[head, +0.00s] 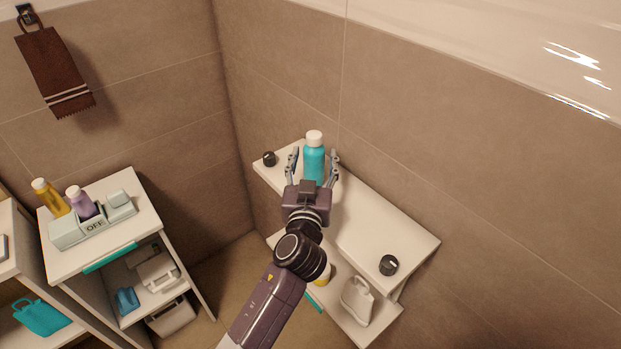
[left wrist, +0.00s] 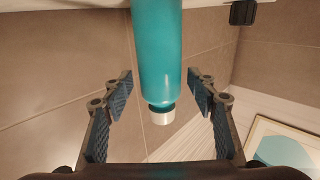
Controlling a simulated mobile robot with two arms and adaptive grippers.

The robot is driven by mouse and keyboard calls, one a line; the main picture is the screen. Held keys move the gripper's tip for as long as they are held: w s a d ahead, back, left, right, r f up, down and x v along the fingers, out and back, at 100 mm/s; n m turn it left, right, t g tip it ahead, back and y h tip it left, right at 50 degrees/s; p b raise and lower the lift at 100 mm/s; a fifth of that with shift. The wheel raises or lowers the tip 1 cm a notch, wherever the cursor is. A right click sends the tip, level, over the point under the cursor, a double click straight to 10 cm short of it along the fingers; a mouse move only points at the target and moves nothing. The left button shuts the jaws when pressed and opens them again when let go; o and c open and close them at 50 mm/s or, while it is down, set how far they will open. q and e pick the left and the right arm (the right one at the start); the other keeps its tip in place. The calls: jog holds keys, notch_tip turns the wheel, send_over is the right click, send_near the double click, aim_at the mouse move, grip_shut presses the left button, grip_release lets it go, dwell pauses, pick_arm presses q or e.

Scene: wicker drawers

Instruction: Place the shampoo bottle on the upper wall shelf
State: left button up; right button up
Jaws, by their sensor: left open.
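The shampoo bottle (head: 314,166), teal with a white cap, stands upright on the upper wall shelf (head: 365,215) near its far left end. My left gripper (head: 314,158) is open, with one finger on each side of the bottle. In the left wrist view, which looks upside down, the bottle (left wrist: 157,50) hangs from the shelf edge (left wrist: 60,5) at the top. Gaps show between it and both fingers (left wrist: 160,88). My wrist hides the bottle's base in the head view. My right gripper is not in view.
A lower shelf (head: 350,327) holds a white container (head: 357,300). A white cabinet (head: 140,205) at left carries yellow and purple bottles. The upper shelf's middle is clear.

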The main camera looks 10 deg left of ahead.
pick_arm(q)
jog(key=s+b, duration=0.1)
jog(key=s, duration=0.5)
jog(key=s+d+b, duration=0.1)
jog(key=s, duration=0.2)
jog(key=shift+s+d+b, duration=0.1)
jog(key=shift+s+b, duration=0.2)
jog(key=shift+s+r, duration=0.1)
jog(key=shift+s, duration=0.4)
